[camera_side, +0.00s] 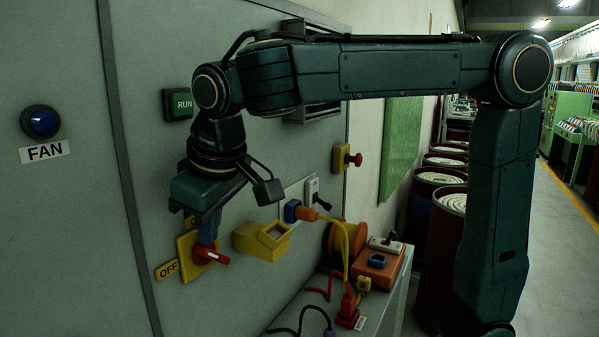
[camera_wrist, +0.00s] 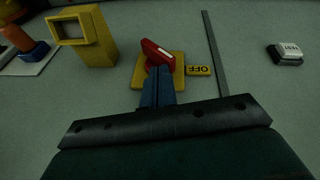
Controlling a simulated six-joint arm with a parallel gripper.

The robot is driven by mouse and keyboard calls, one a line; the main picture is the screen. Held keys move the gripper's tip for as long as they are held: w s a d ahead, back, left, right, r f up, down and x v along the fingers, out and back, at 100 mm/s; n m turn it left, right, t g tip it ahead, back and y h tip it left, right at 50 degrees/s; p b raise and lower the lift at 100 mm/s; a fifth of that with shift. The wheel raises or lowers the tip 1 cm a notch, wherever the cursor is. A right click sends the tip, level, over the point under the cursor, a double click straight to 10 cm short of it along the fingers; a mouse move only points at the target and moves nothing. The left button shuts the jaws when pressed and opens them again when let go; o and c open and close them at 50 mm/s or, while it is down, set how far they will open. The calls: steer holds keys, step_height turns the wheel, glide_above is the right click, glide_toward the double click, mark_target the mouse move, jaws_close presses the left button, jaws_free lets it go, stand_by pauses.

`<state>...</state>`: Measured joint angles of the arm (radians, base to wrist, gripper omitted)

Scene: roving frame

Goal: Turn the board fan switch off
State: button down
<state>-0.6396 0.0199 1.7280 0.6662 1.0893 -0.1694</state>
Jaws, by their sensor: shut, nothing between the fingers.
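The switch has a red handle (camera_side: 210,256) on a yellow plate (camera_side: 187,266) on the grey board. In the wrist view the red handle (camera_wrist: 158,53) lies slanted across the yellow plate (camera_wrist: 177,84). A yellow OFF label (camera_side: 166,270) is at the plate's lower left; it shows right of the plate in the wrist view (camera_wrist: 198,70). Another yellow label (camera_side: 189,222) above is mostly hidden by my gripper. My gripper (camera_side: 208,240) points down with its blue fingers shut and empty, right at the handle. I cannot tell whether they touch it.
A blue lamp (camera_side: 41,122) above a FAN label (camera_side: 44,151) is at the left. A yellow hollow box (camera_side: 262,240) sticks out right of the switch. A blue-orange plug (camera_side: 300,212), a red knob (camera_side: 354,159) and a cluttered shelf (camera_side: 375,312) lie further right. Free board lies left and below.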

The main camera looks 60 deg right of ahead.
mark_target(196, 248)
steer(key=shift+a+f+h, duration=0.1)
steer(key=shift+a+h, duration=0.35)
steer(key=shift+h, duration=0.35)
steer(key=shift+a, duration=0.15)
steer(key=shift+a+f, duration=0.7)
steer(key=shift+a, duration=0.2)
steer(key=shift+a+f, duration=0.1)
steer(key=shift+d, duration=0.2)
